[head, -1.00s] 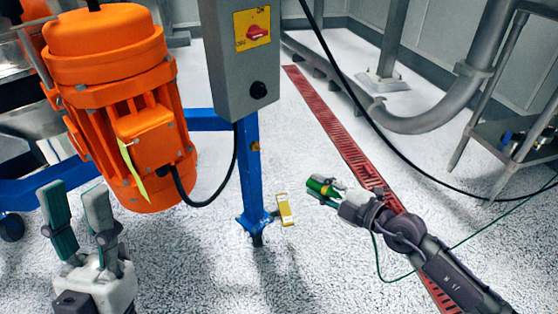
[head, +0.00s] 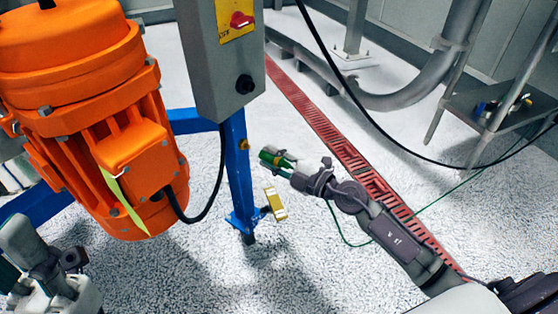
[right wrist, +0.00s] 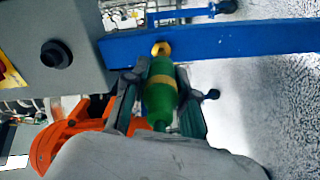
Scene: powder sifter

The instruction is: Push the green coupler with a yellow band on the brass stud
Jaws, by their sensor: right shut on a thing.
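The green coupler with a yellow band (head: 272,157) is held in my right gripper (head: 284,164), its free end pointing left toward the blue post. The brass stud (head: 244,144) sticks out of this post, and a small gap shows between it and the coupler. In the right wrist view the coupler (right wrist: 160,95) lies between the two fingers, with the stud (right wrist: 161,48) just beyond its end, nearly in line. Contact cannot be told there. My left gripper (head: 28,262) is at the lower left edge, partly cut off, away from the stud.
The blue post (head: 238,180) carries a grey control box (head: 215,70) above the stud. A large orange motor (head: 100,120) stands left. A black cable hangs from the box. A yellow bracket (head: 275,203) sits low by the post. Open floor lies right of the post.

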